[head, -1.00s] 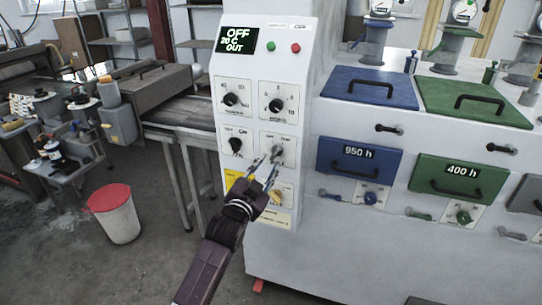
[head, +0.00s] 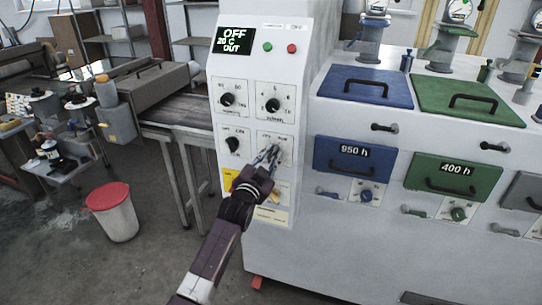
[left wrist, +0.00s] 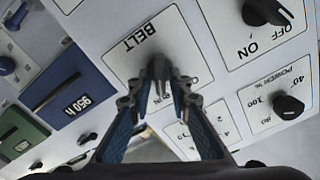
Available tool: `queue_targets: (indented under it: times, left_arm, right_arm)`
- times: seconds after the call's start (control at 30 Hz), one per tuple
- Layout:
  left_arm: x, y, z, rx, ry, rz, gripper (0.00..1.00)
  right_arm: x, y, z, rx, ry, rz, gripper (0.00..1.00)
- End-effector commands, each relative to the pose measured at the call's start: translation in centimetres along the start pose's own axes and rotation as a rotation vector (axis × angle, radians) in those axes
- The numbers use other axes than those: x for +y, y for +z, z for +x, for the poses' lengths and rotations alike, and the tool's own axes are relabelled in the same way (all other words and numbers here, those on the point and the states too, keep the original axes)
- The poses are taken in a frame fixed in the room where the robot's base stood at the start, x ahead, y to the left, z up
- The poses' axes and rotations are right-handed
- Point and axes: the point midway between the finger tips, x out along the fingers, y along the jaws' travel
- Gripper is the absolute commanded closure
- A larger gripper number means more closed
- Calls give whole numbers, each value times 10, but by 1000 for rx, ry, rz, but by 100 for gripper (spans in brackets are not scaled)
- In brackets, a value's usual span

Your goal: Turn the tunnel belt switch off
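In the head view my left gripper (head: 269,157) covers most of the knob on the lower right of the tall white control panel (head: 305,90). The panel's display (head: 234,41) reads OFF, 20 C, OUT. My right gripper is not in view.
A black OFF/ON knob (head: 232,144) is left of the belt switch, with two black dial knobs (head: 227,100) (head: 273,105) above. A yellow label (head: 228,180) is below. Blue and green drawers stand right. A red-lidded bin (head: 112,212) stands on the floor left.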

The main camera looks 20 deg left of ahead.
Motion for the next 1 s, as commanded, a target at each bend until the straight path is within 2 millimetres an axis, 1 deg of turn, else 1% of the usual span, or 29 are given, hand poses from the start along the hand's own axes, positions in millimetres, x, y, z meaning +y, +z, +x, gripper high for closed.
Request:
queue_targets:
  times: [0.03,0.13,0.4,0.57,0.77,1.0]
  left_arm:
    - [0,0,0,0,0,0,90]
    - [0,0,0,0,0,0,100]
    - [0,0,0,-1,0,-5,100]
    - [0,0,0,-1,0,-39,100]
    - [-1,1,0,-2,0,-148,100]
    - [-2,1,0,-2,0,-358,100]
  right_arm:
    - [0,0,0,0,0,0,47]
    - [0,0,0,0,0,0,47]
    - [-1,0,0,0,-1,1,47]
    - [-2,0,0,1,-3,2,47]
    - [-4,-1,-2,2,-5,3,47]
    - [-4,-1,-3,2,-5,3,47]
